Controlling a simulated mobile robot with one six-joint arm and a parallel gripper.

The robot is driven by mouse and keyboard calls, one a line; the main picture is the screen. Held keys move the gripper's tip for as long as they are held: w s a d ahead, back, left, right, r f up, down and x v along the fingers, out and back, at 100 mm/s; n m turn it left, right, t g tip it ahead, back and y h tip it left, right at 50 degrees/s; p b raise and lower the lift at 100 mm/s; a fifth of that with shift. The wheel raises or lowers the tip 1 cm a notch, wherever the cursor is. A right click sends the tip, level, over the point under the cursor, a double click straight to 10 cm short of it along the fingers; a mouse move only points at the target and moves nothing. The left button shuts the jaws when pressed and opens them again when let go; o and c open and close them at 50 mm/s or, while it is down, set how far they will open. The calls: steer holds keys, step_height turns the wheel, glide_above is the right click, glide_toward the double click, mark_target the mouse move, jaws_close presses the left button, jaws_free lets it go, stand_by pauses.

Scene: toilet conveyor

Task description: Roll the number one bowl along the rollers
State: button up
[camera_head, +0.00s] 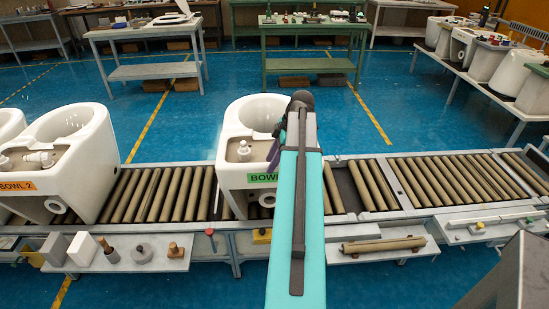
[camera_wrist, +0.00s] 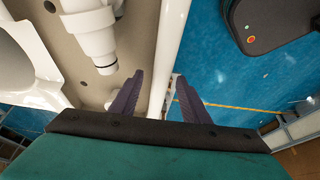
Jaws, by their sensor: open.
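A white toilet bowl (camera_head: 236,160) with a green "BOWL" label (camera_head: 263,178) stands upright on the conveyor rollers (camera_head: 172,195). My arm hides the label's number. Another white bowl (camera_head: 92,150) with an orange "BOWL 2" label stands to its left. My gripper (camera_wrist: 158,88) is open at the right side of the green-labelled bowl. In the wrist view its two purple fingers lie on either side of that bowl's white wall (camera_wrist: 172,40); I cannot tell whether they touch it. A white fitting (camera_wrist: 92,32) shows inside the bowl.
The rollers right of the green-labelled bowl (camera_head: 455,180) are clear. A third bowl (camera_head: 8,125) is cut off at the left edge. A front shelf holds blocks and small parts, and another holds a loose roller (camera_head: 384,244). Tables stand behind on the blue floor.

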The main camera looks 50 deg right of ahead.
steer(key=b+v, duration=0.2)
steer(key=v, duration=1.2)
steer(key=shift+w+a, duration=0.1)
steer(key=shift+a, duration=0.05)
